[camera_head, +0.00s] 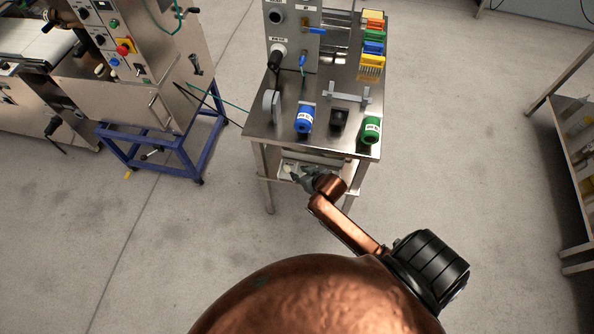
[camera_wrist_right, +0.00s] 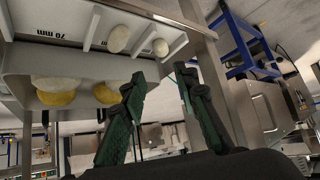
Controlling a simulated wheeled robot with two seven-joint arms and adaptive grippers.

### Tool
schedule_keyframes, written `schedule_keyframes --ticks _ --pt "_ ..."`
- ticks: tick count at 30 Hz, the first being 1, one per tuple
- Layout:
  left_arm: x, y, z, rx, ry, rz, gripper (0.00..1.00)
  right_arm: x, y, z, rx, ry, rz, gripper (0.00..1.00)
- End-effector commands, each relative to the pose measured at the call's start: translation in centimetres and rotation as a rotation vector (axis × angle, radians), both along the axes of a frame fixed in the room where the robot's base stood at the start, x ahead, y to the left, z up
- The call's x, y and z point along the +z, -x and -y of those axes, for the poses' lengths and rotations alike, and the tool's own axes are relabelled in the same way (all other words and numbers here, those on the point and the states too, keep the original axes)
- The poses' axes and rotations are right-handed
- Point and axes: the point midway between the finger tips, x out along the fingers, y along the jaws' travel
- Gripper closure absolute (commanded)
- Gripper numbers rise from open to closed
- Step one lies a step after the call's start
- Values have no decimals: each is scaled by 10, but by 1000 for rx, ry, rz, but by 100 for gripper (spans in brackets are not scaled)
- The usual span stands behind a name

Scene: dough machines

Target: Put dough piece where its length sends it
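My right gripper (camera_head: 305,174) is at the front of the steel table (camera_head: 323,137), just below its top by a lower shelf. In the right wrist view its two green fingers (camera_wrist_right: 160,80) are spread apart, with nothing seen between them. Beyond them is a pale, partitioned tray (camera_wrist_right: 95,62) marked "70 mm". Pale rounded dough pieces show there, one (camera_wrist_right: 118,38) and a smaller one (camera_wrist_right: 160,47) beside a divider. Yellowish round shapes (camera_wrist_right: 57,98) show below the tray edge; I cannot tell whether they are dough or reflections. My left gripper is out of view.
On the tabletop are a blue cylinder (camera_head: 304,119), a black piece (camera_head: 339,119), a green cylinder (camera_head: 371,130) and a colored stack (camera_head: 372,43). A machine on a blue frame (camera_head: 150,150) stands left, a shelf rack (camera_head: 575,130) right. Floor between is clear.

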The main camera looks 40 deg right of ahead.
Motion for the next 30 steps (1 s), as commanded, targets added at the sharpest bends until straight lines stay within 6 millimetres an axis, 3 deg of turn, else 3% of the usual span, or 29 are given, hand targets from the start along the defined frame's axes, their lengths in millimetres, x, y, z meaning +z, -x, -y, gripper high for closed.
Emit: schedule_keyframes --ticks 4,13,20,23,26,30 --pt "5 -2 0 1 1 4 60 11 9 -1 1 -1 1 72" --pt "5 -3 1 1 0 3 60 11 12 -1 1 -1 0 72" --pt "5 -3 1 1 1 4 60 -14 18 -25 58 -10 54 72" --pt "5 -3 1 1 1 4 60 -53 33 -45 104 -11 80 72" --pt "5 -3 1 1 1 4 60 -117 64 -49 124 3 24 72" --pt "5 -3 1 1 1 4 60 -208 127 -42 129 19 -123 72"
